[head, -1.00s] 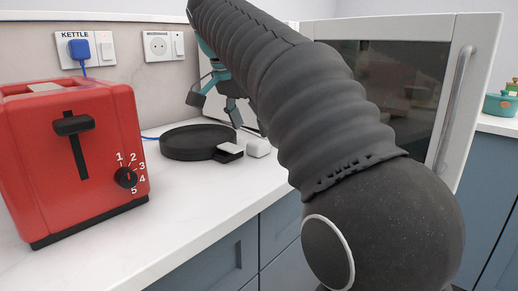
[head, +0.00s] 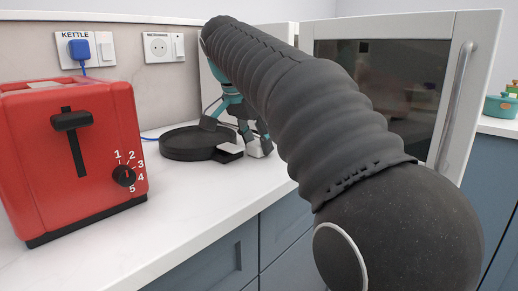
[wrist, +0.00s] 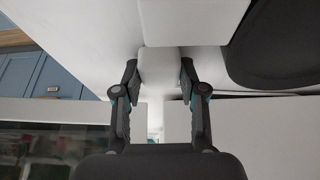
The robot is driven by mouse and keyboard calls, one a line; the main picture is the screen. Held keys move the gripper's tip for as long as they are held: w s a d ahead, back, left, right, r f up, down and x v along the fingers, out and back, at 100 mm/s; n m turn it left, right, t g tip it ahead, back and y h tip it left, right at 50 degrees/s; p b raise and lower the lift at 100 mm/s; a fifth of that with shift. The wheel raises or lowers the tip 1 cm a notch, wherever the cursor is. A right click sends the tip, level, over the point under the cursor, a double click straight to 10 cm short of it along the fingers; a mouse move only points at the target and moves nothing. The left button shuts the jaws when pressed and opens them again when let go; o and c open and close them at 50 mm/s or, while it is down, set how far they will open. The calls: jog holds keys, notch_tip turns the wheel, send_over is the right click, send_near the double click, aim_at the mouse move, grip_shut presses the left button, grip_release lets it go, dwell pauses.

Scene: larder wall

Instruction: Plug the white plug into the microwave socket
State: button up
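The white plug (wrist: 160,66) lies on the counter beside the skillet, and in the head view (head: 254,151) my fingers partly hide it. My gripper (wrist: 159,72) reaches down over it, with one fingertip on either side. The fingertips are very close to the plug's sides; whether they press on it is not clear. In the head view my gripper (head: 254,143) is right of the skillet. The microwave socket (head: 158,46) is on the wall plate labelled MICROWAVE, beside a switch, and it is empty.
A black skillet (head: 185,143) stands left of the plug, with a white block (head: 229,148) at its handle. A red toaster (head: 65,170) is at the front left. A blue plug (head: 80,49) fills the kettle socket. The microwave (head: 385,85) is behind my arm.

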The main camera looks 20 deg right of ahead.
aim_at(257, 142)
jog(key=shift+c, duration=1.2)
jog(key=shift+r, duration=0.1)
notch_tip(257, 142, up, 7)
jog(key=p, duration=0.2)
jog(key=shift+r+p, duration=0.15)
jog(key=shift+p, duration=0.15)
jog(key=shift+r, duration=1.25)
